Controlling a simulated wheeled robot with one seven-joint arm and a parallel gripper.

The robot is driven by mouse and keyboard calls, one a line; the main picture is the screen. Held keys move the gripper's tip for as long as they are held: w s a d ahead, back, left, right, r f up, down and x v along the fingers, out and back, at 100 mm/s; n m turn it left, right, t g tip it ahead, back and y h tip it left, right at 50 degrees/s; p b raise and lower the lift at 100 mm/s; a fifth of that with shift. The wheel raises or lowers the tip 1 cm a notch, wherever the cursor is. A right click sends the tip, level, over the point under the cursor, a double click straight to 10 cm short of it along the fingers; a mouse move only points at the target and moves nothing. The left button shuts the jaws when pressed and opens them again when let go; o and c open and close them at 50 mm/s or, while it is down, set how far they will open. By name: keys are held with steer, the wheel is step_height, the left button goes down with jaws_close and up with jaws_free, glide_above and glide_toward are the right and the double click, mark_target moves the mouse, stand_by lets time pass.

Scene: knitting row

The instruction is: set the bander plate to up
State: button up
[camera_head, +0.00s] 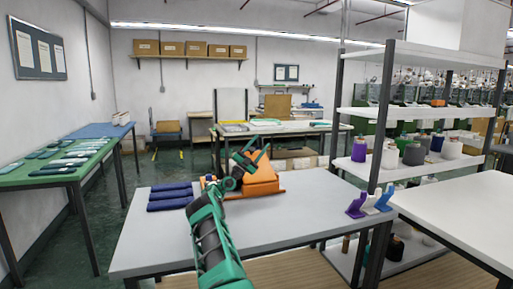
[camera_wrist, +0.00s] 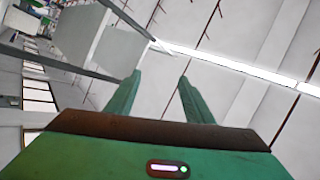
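An orange wedge-shaped device (camera_head: 265,181) stands on the grey table in the middle of the head view. It may be the bander, but I cannot make out which part is its plate or how that is set. My green arm reaches over the table in front of the device and partly hides it. My gripper (camera_head: 246,158) is at the device's upper left in the picture; whether it touches cannot be told. In the wrist view my gripper (camera_wrist: 160,75) has its two green fingers apart with nothing between them. That view faces ceiling lights and shelving, and the device is not in it.
Several dark blue rolled pieces (camera_head: 170,196) lie on the grey table (camera_head: 150,232) left of the device. Purple, white and blue holders (camera_head: 370,203) stand at its right edge. A shelf rack (camera_head: 420,112) with yarn cones rises at right. The table's front left is clear.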

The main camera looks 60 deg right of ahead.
steer(key=w+a+r, duration=0.4)
steer(key=a+r, duration=0.6)
steer(key=r, duration=0.1)
steer(key=shift+w+a, duration=0.3)
steer(key=shift+a, duration=0.05)
stand_by(0.5)
